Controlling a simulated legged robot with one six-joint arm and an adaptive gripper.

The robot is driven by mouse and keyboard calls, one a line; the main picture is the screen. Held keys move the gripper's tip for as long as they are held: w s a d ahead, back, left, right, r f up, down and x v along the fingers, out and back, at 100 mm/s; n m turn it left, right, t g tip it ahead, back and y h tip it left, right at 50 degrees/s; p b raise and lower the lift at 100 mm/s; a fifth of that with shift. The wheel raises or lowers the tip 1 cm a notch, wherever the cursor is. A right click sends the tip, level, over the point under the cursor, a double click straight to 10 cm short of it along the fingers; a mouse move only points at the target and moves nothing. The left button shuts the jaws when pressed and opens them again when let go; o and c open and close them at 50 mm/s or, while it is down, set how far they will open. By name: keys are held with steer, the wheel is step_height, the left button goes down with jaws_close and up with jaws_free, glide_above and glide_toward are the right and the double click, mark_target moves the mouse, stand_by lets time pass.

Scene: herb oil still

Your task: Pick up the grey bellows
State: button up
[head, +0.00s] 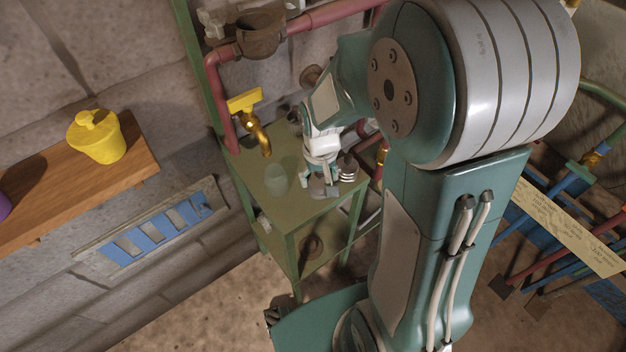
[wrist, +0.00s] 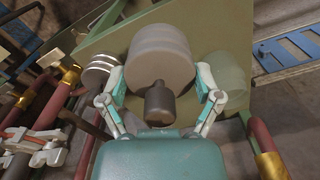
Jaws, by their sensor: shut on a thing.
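The grey bellows (wrist: 160,52), a wide, faintly ribbed round body with a darker narrow neck, sits between the two fingers of my gripper (wrist: 162,82) in the wrist view. The fingers are shut on its sides. In the head view my gripper (head: 320,172) points down over the green table (head: 302,213), and the grey bellows (head: 322,188) shows partly below the fingers. I cannot tell whether it touches the tabletop.
A clear glass jar (head: 276,179) stands left of my gripper, and a ringed silver piece (head: 348,169) stands close on its right. A yellow tap (head: 258,130) and red pipes (head: 217,95) rise behind. A wooden shelf (head: 50,192) holds a yellow pot (head: 97,139).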

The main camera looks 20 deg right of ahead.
steer(key=s+r, duration=0.1)
steer(key=s+d+r, duration=0.1)
steer(key=r, duration=0.1)
steer(key=shift+s+r, duration=0.1)
steer(key=shift+s, duration=0.1)
steer(key=s+d+r, duration=0.3)
steer(key=s+r, duration=0.1)
steer(key=s, duration=0.5)
step_height(320, 180, up, 8)
steer(key=shift+w+f, duration=0.2)
steer(key=shift+f, duration=0.05)
stand_by(0.4)
